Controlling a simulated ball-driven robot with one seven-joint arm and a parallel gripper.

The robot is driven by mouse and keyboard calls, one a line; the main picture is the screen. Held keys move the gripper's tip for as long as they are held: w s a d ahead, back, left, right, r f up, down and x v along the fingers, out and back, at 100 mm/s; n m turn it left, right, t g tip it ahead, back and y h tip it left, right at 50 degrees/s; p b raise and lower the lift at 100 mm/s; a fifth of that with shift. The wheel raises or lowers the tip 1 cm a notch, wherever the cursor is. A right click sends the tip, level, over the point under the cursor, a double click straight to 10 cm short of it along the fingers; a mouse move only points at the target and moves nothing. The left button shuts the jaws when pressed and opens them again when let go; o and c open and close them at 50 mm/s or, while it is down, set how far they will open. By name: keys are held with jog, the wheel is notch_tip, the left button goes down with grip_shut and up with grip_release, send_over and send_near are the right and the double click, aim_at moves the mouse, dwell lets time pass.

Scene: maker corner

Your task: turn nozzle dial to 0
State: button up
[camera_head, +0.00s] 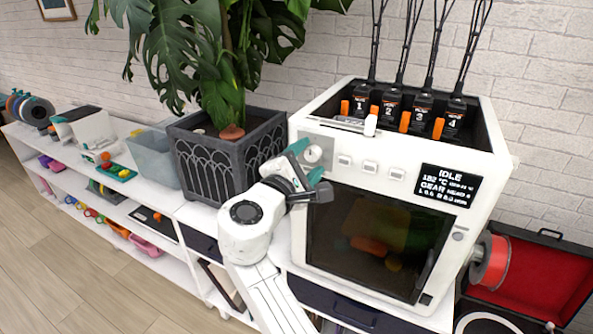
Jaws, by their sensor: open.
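The white 3D printer (477,150) stands on the low shelf unit. A round light dial (313,154) sits at the upper left of its front panel; its pointer is too small to read. My gripper (308,160) is open at the dial, its teal-tipped fingers above and below it. I cannot tell whether they touch it. Several small white buttons (370,167) run to the right of the dial. A black display (446,186) reads IDLE, with smaller lines below.
A large plant in a dark square pot (212,160) stands close on the left. A clear bin (153,155) is beyond it. A red spool (492,263) juts from the printer's right side, by an open red-lined case (540,275). Numbered modules with orange levers fill the printer's top.

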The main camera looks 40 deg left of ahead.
jog(key=b+v, duration=0.1)
jog(key=v, duration=0.9)
jog(key=shift+s+b, duration=0.15)
jog(key=shift+b, duration=0.2)
jog(key=shift+d, duration=0.1)
